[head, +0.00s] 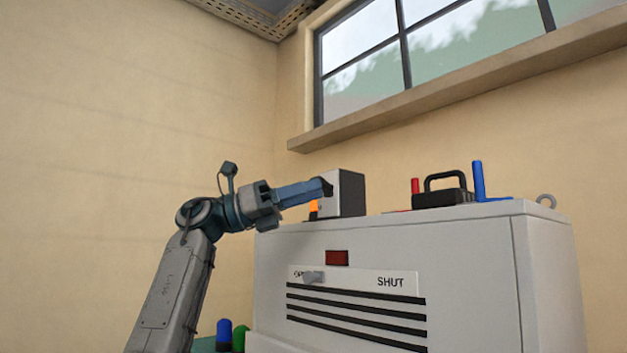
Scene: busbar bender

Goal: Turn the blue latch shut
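An upright blue bar (479,181) with a short flat blue foot stands at the right on top of the light grey cabinet (470,265); it is the blue part there that could be the latch. On the cabinet front, a grey knob (313,277) sits at the left end of a white strip, by a partly covered label; "SHUT" is printed at the right end. My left gripper (325,188) is above the cabinet's left part, pointing right, well apart from the blue bar. Its fingers are seen from the side, so their opening is unclear. My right gripper is out of view.
A grey box (350,194) stands behind my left gripper, with an orange piece (313,210) beside it. A black handled part (445,190), a red post (415,187) and a grey ring (546,201) are also on top. Blue (223,332) and green (240,338) rounded pieces stand lower left.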

